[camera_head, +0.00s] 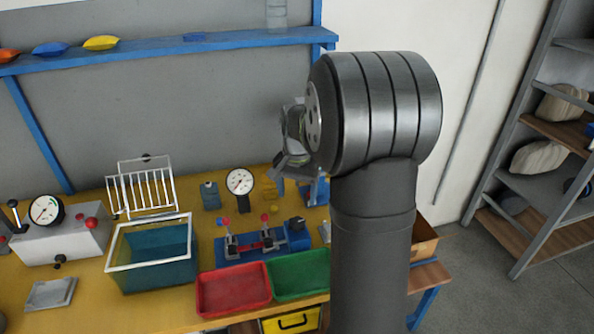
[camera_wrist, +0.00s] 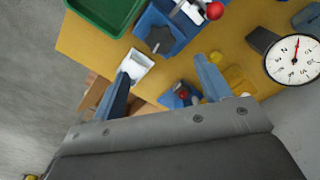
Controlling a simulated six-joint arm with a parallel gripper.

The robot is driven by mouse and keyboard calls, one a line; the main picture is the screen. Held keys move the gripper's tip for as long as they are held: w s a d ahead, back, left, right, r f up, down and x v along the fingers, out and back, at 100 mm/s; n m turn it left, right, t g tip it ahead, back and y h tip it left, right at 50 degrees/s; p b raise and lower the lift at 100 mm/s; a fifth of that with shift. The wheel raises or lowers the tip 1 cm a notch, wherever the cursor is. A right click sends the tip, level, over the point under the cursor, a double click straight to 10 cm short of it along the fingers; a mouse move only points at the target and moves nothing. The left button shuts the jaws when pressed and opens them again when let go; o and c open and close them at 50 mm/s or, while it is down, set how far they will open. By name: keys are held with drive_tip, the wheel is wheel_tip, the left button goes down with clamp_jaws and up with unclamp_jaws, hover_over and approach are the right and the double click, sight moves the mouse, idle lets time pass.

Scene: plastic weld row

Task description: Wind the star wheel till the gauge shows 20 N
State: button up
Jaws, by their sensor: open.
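The dark star wheel (camera_head: 295,224) sits at the right end of a blue fixture (camera_head: 268,243) that carries red-tipped toggle levers. In the wrist view the star wheel (camera_wrist: 160,39) lies beyond the fingertips, near the top. The round white gauge (camera_head: 240,181) stands behind the fixture, and it also shows in the wrist view (camera_wrist: 292,60) at the right. It has a red needle; its reading is too small to tell. My gripper (camera_wrist: 164,75) is open and empty, with its two blue-grey fingers apart.
A red tray (camera_head: 233,290) and a green tray (camera_head: 300,274) lie in front of the fixture. A teal bin (camera_head: 152,257) and wire rack (camera_head: 145,190) stand left. A white block (camera_wrist: 137,66) lies near one finger; a small blue device (camera_wrist: 178,96) is between the fingers.

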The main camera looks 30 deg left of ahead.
wheel_tip(320, 180, up, 8)
hover_over(297, 222)
drive_tip(key=shift+f, duration=0.2)
drive_tip(key=shift+f, duration=0.1)
idle(0.4)
wheel_tip(297, 222, down, 17)
drive_tip(key=shift+f, duration=0.1)
idle(0.5)
